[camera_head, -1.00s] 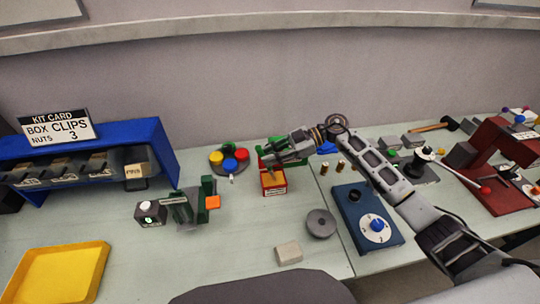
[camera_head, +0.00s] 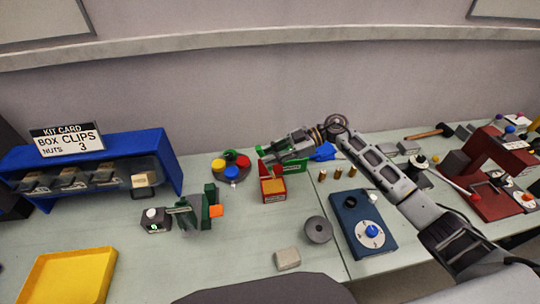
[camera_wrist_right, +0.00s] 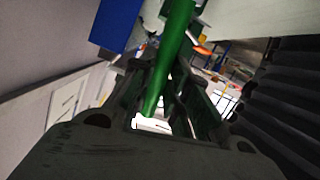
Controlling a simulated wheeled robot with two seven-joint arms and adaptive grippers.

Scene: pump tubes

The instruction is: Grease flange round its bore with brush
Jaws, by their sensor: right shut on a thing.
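The flange, a grey disc with a dark central bore (camera_head: 318,229), lies flat on the table right of centre. My right gripper (camera_head: 272,152) is behind it and to the left, in the air over the back of the table. It is shut on a green-handled thing, seemingly the brush; its green handle (camera_wrist_right: 172,50) runs between the fingers in the right wrist view. The bristles cannot be made out. A small red box with an orange-yellow top (camera_head: 274,194) stands just below the gripper in the picture.
A blue unit with a dial (camera_head: 364,222) stands right of the flange. A pale block (camera_head: 287,259) lies in front.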

